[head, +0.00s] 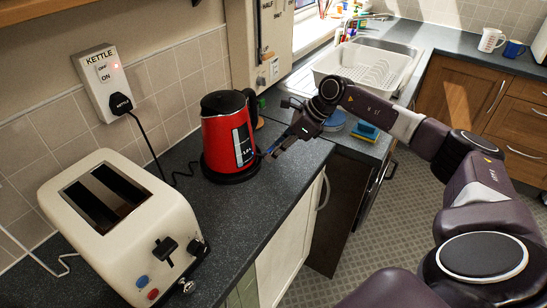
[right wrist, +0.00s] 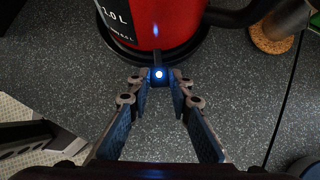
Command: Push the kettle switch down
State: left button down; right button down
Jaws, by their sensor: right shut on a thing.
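The red kettle (head: 218,143) with a black lid and handle stands upright on its black base on the dark worktop. Its lower body also shows in the right wrist view (right wrist: 158,25). The kettle switch (right wrist: 158,75) is a small dark lever with a lit blue-white light, sticking out low at the kettle's base. My right gripper (head: 270,152) reaches in from the right at the kettle's front. In the right wrist view its two fingertips (right wrist: 159,80) are shut on the switch, one on each side. I cannot tell the lever's exact tilt. My left gripper is not in view.
A cream toaster (head: 150,235) stands at the front left. A wall socket (head: 105,80) labelled KETTLE holds the plug. A blue and yellow sponge (head: 365,131) lies right of my gripper. The worktop between toaster and kettle is mostly clear.

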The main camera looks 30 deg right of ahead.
dwell(0.3)
jog(key=c, duration=1.7)
grip_release()
jog(key=shift+d, duration=0.1)
jog(key=shift+c, duration=0.2)
jog(key=v, duration=1.2)
jog(key=shift+s+f, duration=0.1)
